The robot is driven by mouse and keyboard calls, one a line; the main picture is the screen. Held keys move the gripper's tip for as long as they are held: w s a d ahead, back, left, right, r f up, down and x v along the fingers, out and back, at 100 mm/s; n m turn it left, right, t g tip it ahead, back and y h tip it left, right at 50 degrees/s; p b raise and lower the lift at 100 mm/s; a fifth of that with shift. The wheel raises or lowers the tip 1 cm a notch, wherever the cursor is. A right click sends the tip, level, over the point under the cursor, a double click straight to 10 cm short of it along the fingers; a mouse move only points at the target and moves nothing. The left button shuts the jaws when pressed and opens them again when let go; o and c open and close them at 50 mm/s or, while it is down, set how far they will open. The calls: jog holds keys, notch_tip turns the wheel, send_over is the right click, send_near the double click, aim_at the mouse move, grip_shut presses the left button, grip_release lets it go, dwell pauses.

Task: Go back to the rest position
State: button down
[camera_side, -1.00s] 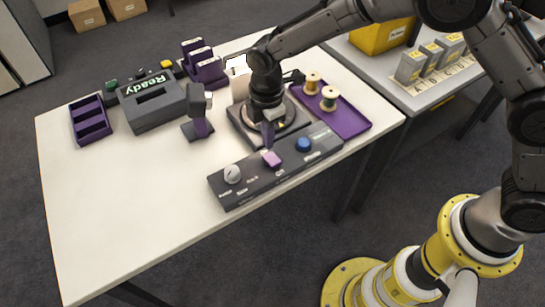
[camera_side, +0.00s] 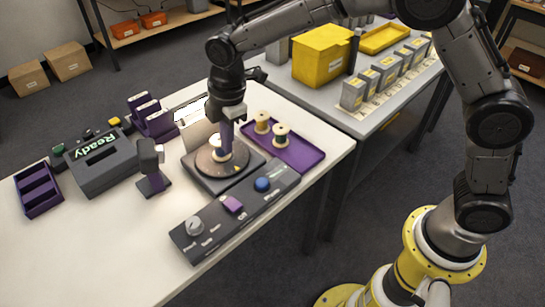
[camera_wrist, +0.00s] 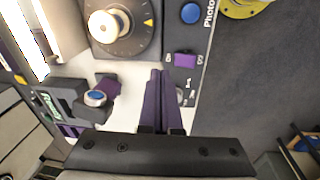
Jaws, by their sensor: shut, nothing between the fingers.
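My gripper (camera_side: 226,152) has purple fingers and hangs pointing down from the arm. In the side view its tips overlap the round turntable (camera_side: 205,172) and a pale spool on it. In the wrist view the fingers (camera_wrist: 158,78) are together with nothing between them. The wrist view shows the turntable (camera_wrist: 135,42) with the spool (camera_wrist: 104,25) beyond the fingertips, so the gripper appears above the table, apart from it. The dark control panel (camera_side: 217,219) has a grey knob (camera_side: 194,226), a purple switch (camera_side: 232,204) and a blue button (camera_side: 262,184).
A purple tray (camera_side: 300,155) with two spools lies right of the turntable. The grey "Ready" device (camera_side: 100,165), a small stand (camera_side: 152,168) and purple racks (camera_side: 37,190) are at left. A second table holds a yellow bin (camera_side: 322,52) and grey boxes.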

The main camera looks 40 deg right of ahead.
jog(key=s+d+r+m+t, duration=0.2)
jog(key=s+d+r+m, duration=0.1)
jog(key=s+d+r, duration=0.45)
jog(key=s+d+r+m+t, duration=0.2)
jog(key=s+d+r+m, duration=0.25)
jog(key=d+r, duration=0.45)
jog(key=s+d+f+m, duration=0.2)
jog(key=s+m, duration=0.2)
jog(key=s, duration=0.4)
jog(key=s+d+f+m, duration=0.1)
jog(key=s+f+m, duration=0.2)
jog(key=s+m, duration=0.2)
jog(key=s, duration=0.3)
jog(key=shift+s+d+f+h, duration=0.3)
jog(key=shift+s+d, duration=0.05)
jog(key=shift+d, duration=0.05)
